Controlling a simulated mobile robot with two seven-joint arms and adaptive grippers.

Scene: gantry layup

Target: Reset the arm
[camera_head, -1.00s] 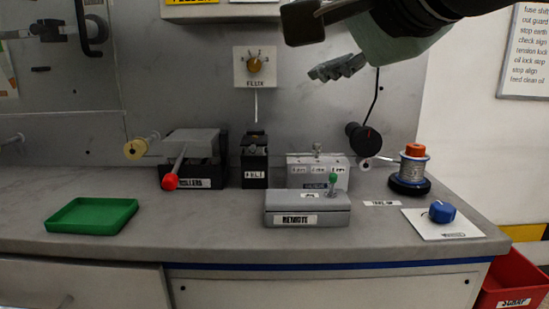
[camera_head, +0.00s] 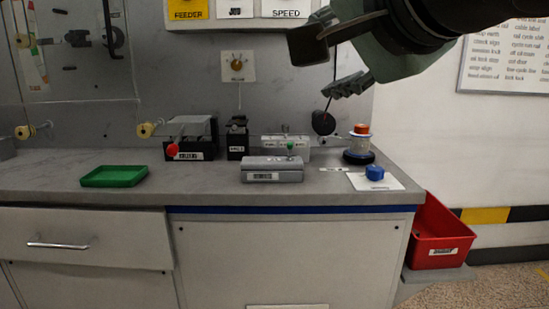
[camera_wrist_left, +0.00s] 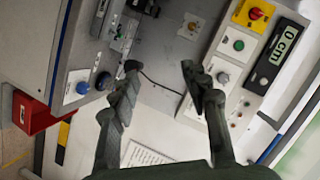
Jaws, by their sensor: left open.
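My left gripper (camera_head: 314,68) hangs in the upper right of the head view, in front of the grey back wall and above the bench. Its two dark fingers are spread wide with nothing between them. In the left wrist view the open fingers (camera_wrist_left: 161,70) frame a black cable and part of a pale panel. The gripper touches nothing that I can see. My right gripper is in neither view.
The grey bench (camera_head: 215,190) carries a green tray (camera_head: 114,176), a grey box (camera_head: 273,175), a wire spool (camera_head: 359,145) and a blue knob (camera_head: 375,173). A red bin (camera_head: 438,232) stands right of it. The wrist view shows a control panel (camera_wrist_left: 245,60).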

